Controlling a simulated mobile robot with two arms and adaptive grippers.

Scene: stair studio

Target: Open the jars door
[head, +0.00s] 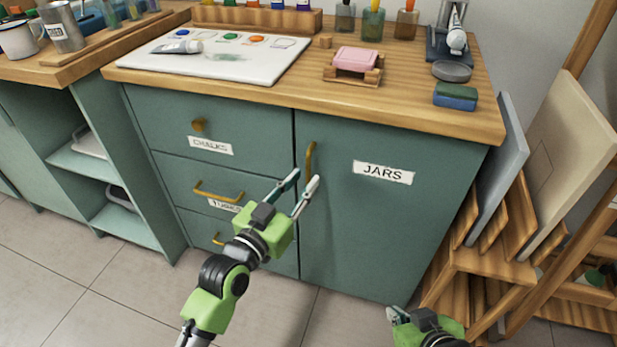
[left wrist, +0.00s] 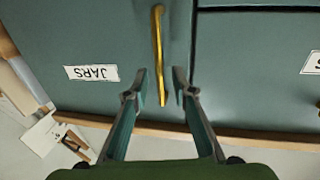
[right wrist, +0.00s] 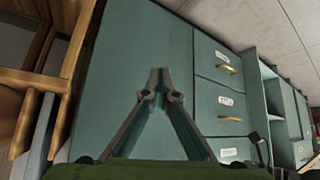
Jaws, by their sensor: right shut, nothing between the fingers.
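The jars door (head: 370,215) is a teal cabinet door with a white label reading JARS (head: 384,173). It looks closed. Its vertical brass handle (head: 310,160) is near the door's left edge. My left gripper (head: 303,182) is open in front of the door, just below the handle. In the left wrist view the handle (left wrist: 158,50) runs down between the two fingertips (left wrist: 160,82), with a gap on both sides. My right gripper (right wrist: 158,72) is shut and empty, low at the right in front of the cabinet; its fingers are mostly out of the head view.
Drawers with brass handles, one labelled CHALKS (head: 211,145), are left of the door. The wooden countertop (head: 420,105) holds a white palette (head: 270,68), pink soap (head: 356,58) and a sponge (head: 455,97). A wooden rack with canvases (head: 570,150) stands at the right. The tiled floor (head: 90,280) is clear.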

